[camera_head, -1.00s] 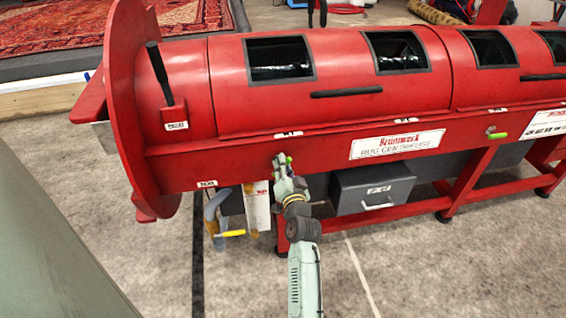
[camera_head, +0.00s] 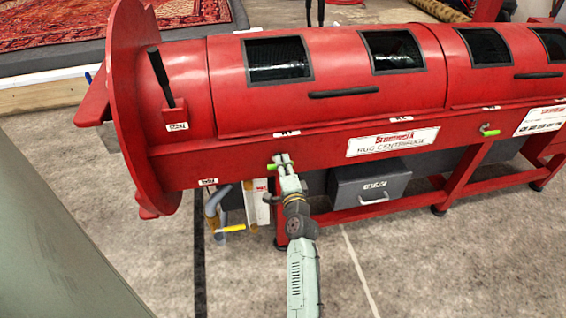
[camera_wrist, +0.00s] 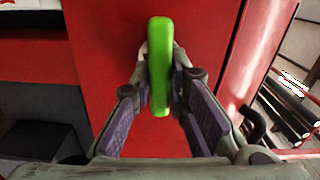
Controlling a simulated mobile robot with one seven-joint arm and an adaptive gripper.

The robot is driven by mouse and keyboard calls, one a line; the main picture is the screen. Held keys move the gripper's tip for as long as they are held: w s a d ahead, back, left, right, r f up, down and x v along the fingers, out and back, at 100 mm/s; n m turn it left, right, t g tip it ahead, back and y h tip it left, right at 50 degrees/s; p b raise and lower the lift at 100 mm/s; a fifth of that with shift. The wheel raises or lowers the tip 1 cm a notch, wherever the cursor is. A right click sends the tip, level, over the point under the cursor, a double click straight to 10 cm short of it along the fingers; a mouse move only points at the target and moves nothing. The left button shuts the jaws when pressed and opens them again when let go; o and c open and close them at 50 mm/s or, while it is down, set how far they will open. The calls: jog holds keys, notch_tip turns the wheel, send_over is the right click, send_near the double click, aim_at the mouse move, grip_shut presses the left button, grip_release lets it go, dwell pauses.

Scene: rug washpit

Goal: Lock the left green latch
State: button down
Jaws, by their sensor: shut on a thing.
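The left green latch (camera_head: 271,167) is on the front rail of the red rug centrifuge (camera_head: 230,166). In the wrist view its green handle (camera_wrist: 160,65) stands upright in the picture, between my fingertips. My gripper (camera_head: 281,160) is at the latch and shut on it; in the wrist view my gripper (camera_wrist: 160,85) has a finger on each side of the handle. The latch's mount behind the handle is mostly hidden. A second green latch (camera_head: 489,131) is farther right on the same rail, clear of my arm.
A grey drawer box (camera_head: 369,185) hangs under the rail, right of my arm. A white box (camera_head: 257,203) and a pipe with a yellow handle (camera_head: 229,228) are below left. A red leg (camera_head: 281,225) stands beside my arm. The floor in front is clear.

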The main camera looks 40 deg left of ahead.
jog(key=shift+f+m, duration=0.1)
jog(key=shift+m, duration=0.4)
jog(key=c, duration=1.6)
grip_release()
jog(key=shift+o, duration=0.2)
jog(key=v, duration=1.2)
